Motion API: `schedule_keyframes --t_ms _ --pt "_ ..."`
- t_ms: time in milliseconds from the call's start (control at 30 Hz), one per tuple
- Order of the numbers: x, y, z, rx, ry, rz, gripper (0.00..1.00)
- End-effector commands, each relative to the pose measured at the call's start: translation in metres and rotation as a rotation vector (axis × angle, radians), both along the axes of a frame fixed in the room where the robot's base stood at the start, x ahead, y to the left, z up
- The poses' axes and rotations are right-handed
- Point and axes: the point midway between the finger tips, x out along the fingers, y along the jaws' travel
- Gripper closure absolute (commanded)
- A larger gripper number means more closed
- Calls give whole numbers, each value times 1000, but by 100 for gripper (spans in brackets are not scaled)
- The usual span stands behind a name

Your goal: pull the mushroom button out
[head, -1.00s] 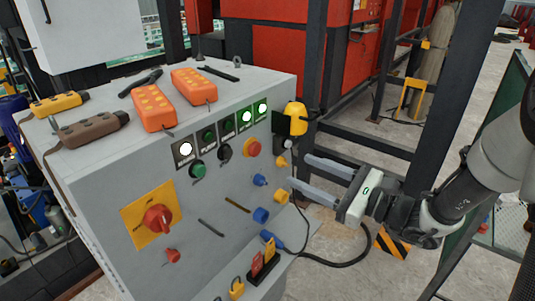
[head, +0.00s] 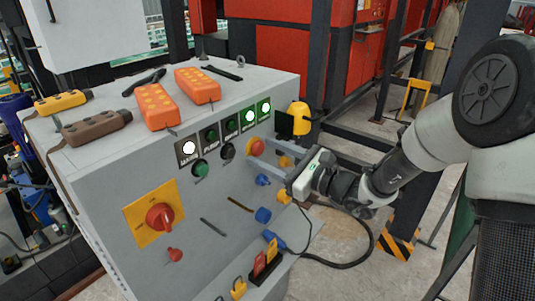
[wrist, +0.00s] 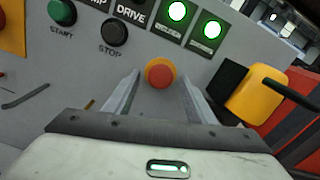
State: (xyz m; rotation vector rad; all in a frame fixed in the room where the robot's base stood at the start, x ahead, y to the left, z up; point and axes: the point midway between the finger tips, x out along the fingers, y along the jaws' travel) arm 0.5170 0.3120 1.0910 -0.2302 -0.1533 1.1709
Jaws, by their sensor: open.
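The mushroom button (head: 257,147) is a red cap on a yellow-orange ring on the front of the grey control cabinet. In the wrist view the mushroom button (wrist: 160,72) sits centred between the fingertips, slightly beyond them. My gripper (head: 265,158) is open, its two pale fingers pointing at the panel around the button. In the wrist view my gripper (wrist: 157,85) shows one finger on each side of the button. I see gaps between the fingers and the cap; the head view partly hides the button's lower right edge behind a finger.
A green START button (wrist: 62,12) and black STOP button (wrist: 114,32) sit left of the mushroom button. A yellow housing (wrist: 255,92) juts out on the right. Orange pendants (head: 156,105) lie on top.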

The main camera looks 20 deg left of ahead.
Motion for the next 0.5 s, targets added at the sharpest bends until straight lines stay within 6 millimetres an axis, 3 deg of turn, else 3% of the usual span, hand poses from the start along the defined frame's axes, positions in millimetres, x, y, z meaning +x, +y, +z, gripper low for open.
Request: schedule_keyframes --t_ms 33,333,500 --pt "0 0 0 0 0 0 50" --pt "0 0 0 0 -1 0 100" --pt "-1 -5 0 0 -1 -1 100"
